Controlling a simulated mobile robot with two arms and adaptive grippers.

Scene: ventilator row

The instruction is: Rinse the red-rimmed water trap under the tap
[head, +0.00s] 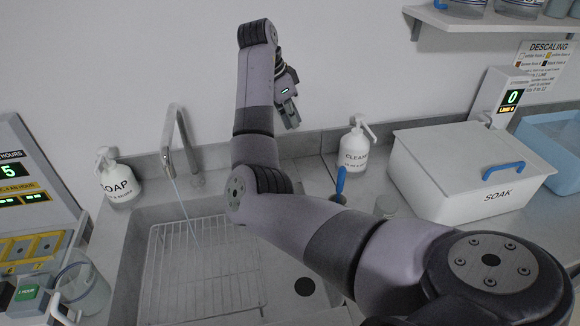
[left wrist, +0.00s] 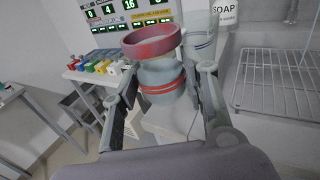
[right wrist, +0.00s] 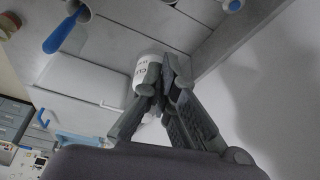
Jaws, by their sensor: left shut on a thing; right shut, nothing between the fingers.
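The red-rimmed water trap (left wrist: 160,75) is a grey cup with a wide red rim and red bands, seen in the left wrist view. My left gripper (left wrist: 168,92) is shut on it, one finger on each side; this gripper is not in the head view. The tap (head: 171,142) stands behind the sink (head: 134,268), with a thin stream of water falling from its spout. My right gripper (head: 289,110) is shut and empty, raised near the back wall to the right of the tap; it also shows in the right wrist view (right wrist: 162,72).
A wire rack (head: 205,268) lies in the sink. A soap bottle (head: 119,180) stands left of the tap. A cleaner bottle (head: 354,148) and a lidded white soak box (head: 465,170) stand on the right. A clear jug (head: 88,290) is at the lower left. My right arm crosses above the sink.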

